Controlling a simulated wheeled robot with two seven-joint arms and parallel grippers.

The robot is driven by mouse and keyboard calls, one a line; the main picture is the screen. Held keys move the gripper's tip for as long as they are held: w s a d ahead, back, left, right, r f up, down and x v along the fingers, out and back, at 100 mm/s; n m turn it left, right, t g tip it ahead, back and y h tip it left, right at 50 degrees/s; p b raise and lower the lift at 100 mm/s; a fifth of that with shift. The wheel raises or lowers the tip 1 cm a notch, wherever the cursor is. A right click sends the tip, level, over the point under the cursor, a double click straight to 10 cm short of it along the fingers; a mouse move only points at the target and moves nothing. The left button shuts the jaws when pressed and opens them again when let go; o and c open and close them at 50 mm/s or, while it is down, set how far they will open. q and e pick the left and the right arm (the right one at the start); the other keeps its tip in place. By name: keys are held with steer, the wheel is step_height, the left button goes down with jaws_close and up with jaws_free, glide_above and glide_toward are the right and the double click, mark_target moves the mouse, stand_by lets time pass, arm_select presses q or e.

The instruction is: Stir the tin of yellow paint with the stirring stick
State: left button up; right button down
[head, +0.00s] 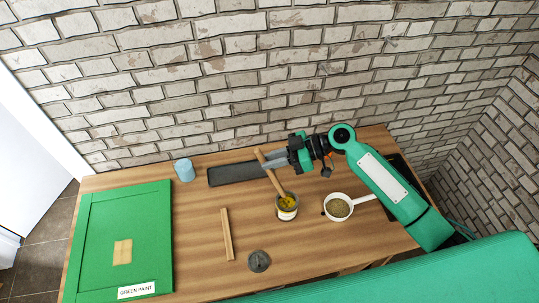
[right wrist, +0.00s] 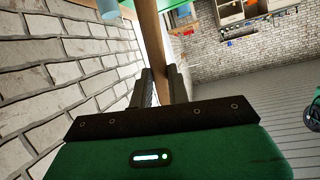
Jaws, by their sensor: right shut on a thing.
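The tin of yellow paint (head: 287,213) stands open on the wooden table, with yellow paint (head: 287,202) showing inside. The wooden stirring stick (head: 274,180) leans, its top tilted to the left and its lower end inside the tin's mouth. How deep it reaches is hidden. My right gripper (head: 268,163) is shut on the upper part of the stick, above and behind the tin. In the right wrist view the stick (right wrist: 153,42) runs between the two fingers (right wrist: 163,88). My left gripper is not in view.
A white pan of grainy stuff (head: 338,208) stands right of the tin. A dark round lid (head: 259,261) and a wooden strip (head: 227,234) lie to its front left. A dark tray (head: 236,175), blue cup (head: 184,169) and green panel (head: 98,235) lie further left. A brick wall closes the back.

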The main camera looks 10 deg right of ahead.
mark_target(278, 181)
steer(key=shift+s+d+f+b, duration=0.1)
steer(key=shift+f+b, duration=0.15)
steer(key=shift+f, duration=0.2)
steer(key=shift+s+d+f+b, duration=0.1)
steer(key=shift+f+b, duration=0.15)
steer(key=shift+f, duration=0.2)
steer(key=f+b, duration=0.2)
steer(key=d+f+b, duration=0.1)
steer(key=f+b, duration=0.1)
steer(key=s+d+f+b, duration=0.1)
steer(key=f+b, duration=0.1)
steer(key=b, duration=0.1)
steer(key=shift+s+d+f, duration=0.1)
steer(key=shift+d+f, duration=0.05)
steer(key=shift+d, duration=0.1)
